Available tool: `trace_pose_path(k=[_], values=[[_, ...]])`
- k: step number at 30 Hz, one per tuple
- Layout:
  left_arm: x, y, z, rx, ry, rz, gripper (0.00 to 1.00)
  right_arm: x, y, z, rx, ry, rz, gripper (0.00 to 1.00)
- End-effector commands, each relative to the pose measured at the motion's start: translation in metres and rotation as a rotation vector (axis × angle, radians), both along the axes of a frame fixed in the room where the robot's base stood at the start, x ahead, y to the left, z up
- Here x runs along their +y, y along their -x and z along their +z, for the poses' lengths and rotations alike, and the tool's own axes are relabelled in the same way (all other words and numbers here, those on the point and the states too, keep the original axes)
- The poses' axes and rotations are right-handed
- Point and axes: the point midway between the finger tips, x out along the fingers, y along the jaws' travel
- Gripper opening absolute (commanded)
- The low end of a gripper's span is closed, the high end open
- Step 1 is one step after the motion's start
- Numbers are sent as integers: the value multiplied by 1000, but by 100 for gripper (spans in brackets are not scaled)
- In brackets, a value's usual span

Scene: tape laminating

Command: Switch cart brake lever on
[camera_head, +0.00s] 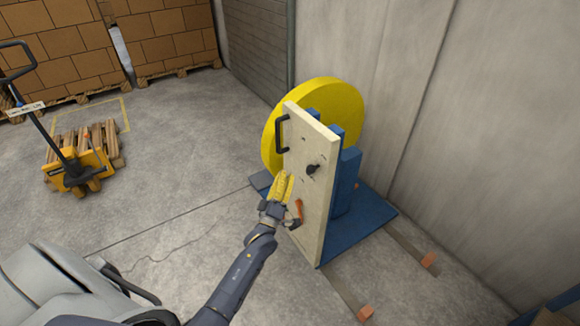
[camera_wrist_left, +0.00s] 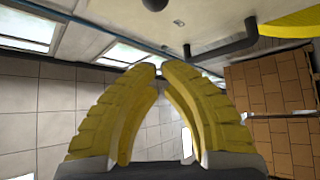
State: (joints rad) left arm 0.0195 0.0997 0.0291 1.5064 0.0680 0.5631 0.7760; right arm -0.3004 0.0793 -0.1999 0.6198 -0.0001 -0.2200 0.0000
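The cart (camera_head: 355,225) is a blue frame with a large yellow roll and an upright beige panel (camera_head: 312,180). An orange lever (camera_head: 297,212) sits low on the panel's left part. My left gripper (camera_head: 284,178), with two yellow fingers, is just left of the lever, in front of the panel. Its fingers point up the picture and hold nothing. In the left wrist view the fingertips (camera_wrist_left: 160,69) are close together with a narrow gap. The lever cannot be made out in that view. My right gripper is not in view.
The panel carries a black handle (camera_head: 281,133) and a black knob (camera_head: 312,169). The handle also shows in the left wrist view (camera_wrist_left: 228,47). A yellow roll (camera_head: 335,100) stands behind the panel. A pallet jack (camera_head: 75,165) and stacked boxes (camera_head: 65,50) are far left. The floor between is clear.

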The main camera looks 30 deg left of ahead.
Motion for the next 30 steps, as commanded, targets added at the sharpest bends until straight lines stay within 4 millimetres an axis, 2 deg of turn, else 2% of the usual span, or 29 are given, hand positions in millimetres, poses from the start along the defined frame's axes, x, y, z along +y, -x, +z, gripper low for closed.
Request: trace_pose_path(k=[4, 10, 26, 29, 30], values=[[-1, 13, -8, 1, 1, -1, 0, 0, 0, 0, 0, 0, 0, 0], [-2, 21, -11, 0, 1, 0, 0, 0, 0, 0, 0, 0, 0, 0], [-1, 22, -12, 1, -8, 4, 0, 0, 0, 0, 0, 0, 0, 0], [-3, 19, -17, 33, -73, 26, 0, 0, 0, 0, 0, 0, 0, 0], [-4, 16, -28, 73, -126, 41, 0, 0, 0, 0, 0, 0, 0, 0]])
